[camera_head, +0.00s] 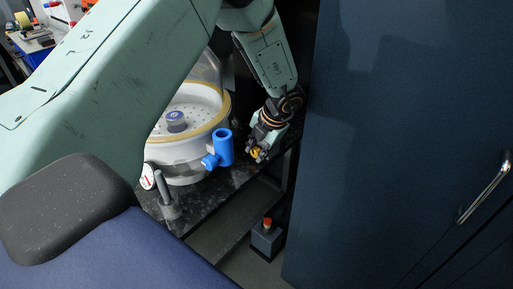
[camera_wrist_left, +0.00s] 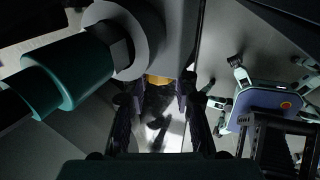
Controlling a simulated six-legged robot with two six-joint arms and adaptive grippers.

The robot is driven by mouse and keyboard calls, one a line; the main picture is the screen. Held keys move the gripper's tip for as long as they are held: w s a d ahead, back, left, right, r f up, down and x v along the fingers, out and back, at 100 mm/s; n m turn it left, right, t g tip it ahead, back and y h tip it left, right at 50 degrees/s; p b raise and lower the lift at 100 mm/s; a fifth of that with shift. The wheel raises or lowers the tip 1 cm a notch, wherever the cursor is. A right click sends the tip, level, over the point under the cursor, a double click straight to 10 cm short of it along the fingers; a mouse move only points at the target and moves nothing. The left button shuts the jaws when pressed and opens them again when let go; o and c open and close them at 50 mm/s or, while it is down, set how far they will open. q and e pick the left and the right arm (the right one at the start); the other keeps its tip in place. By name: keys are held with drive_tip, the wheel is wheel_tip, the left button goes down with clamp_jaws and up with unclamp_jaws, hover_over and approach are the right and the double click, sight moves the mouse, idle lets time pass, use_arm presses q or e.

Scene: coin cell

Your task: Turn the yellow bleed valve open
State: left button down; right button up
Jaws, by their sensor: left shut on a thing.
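The yellow bleed valve (camera_head: 256,154) shows as a small yellow patch between the fingertips at the right side of the white chamber (camera_head: 184,160). My left gripper (camera_head: 258,152) is shut on it, and its fingers hide most of the valve. In the left wrist view, a yellow-orange edge of the valve (camera_wrist_left: 158,80) shows between the two dark fingers of my left gripper (camera_wrist_left: 161,92). How far the valve is turned cannot be told. My right gripper is not in view.
A blue elbow fitting (camera_head: 222,149) stands just left of the gripper. A gauge (camera_head: 148,176) and a grey post (camera_head: 167,194) are at the dark stone top's front. A tall blue cabinet (camera_head: 400,130) closes off the right.

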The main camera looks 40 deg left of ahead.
use_arm(q)
drive_tip(key=shift+f, duration=0.1)
drive_tip(key=c, duration=1)
unclamp_jaws()
drive_tip(key=shift+c, duration=0.2)
drive_tip(key=v, duration=1.2)
